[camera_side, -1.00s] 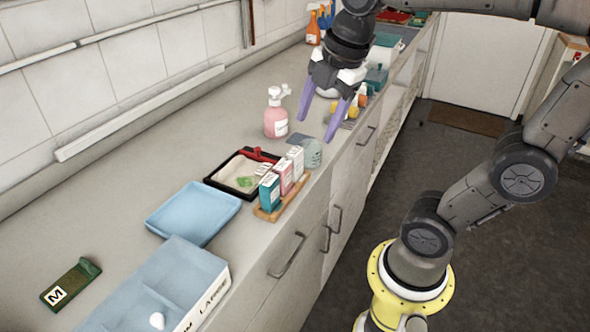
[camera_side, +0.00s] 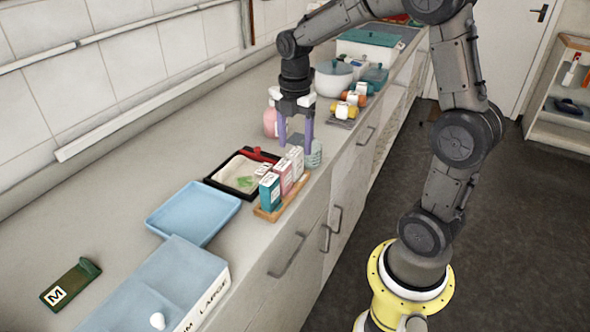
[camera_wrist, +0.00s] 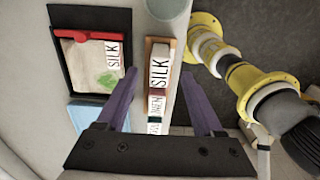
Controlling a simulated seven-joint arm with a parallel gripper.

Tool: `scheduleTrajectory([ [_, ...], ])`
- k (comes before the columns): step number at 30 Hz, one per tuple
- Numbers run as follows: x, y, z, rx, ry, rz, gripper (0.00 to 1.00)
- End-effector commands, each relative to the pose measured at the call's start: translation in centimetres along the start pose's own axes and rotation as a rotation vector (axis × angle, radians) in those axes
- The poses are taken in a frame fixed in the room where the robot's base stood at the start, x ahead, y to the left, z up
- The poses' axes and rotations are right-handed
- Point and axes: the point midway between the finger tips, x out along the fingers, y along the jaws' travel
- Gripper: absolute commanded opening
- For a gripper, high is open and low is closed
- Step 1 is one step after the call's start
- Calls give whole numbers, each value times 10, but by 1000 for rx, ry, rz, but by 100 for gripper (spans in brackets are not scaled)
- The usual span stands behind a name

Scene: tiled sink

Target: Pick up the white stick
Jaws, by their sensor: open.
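I cannot make out a separate loose white stick. A narrow white box (camera_side: 296,158) stands at the back end of a row of small boxes on a wooden rack; it shows in the wrist view (camera_wrist: 159,66) with the word SILK on it. A pink box (camera_side: 285,177) and a teal box (camera_side: 269,192) stand in front of it. My gripper (camera_side: 295,146) is open and empty, pointing down just above the white box. In the wrist view my two purple fingers (camera_wrist: 159,76) lie to either side of the box row. Whether they touch it cannot be told.
A black tray (camera_side: 214,181) with a red-handled item is left of the rack (camera_side: 268,213). A clear cup (camera_side: 314,155) is right behind it; a pink bottle (camera_side: 270,120) is further back. A blue tray (camera_side: 160,229) and blue divided bin (camera_side: 215,283) are nearer.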

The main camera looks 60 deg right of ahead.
Motion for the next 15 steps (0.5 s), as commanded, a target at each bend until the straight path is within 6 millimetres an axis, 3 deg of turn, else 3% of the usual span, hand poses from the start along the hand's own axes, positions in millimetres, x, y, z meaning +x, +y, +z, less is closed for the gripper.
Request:
scheduleTrajectory([
  [8, 21, 0, 0, 0, 1, -1, 69],
  [15, 55, 0, -1, 0, 1, -3, 69],
])
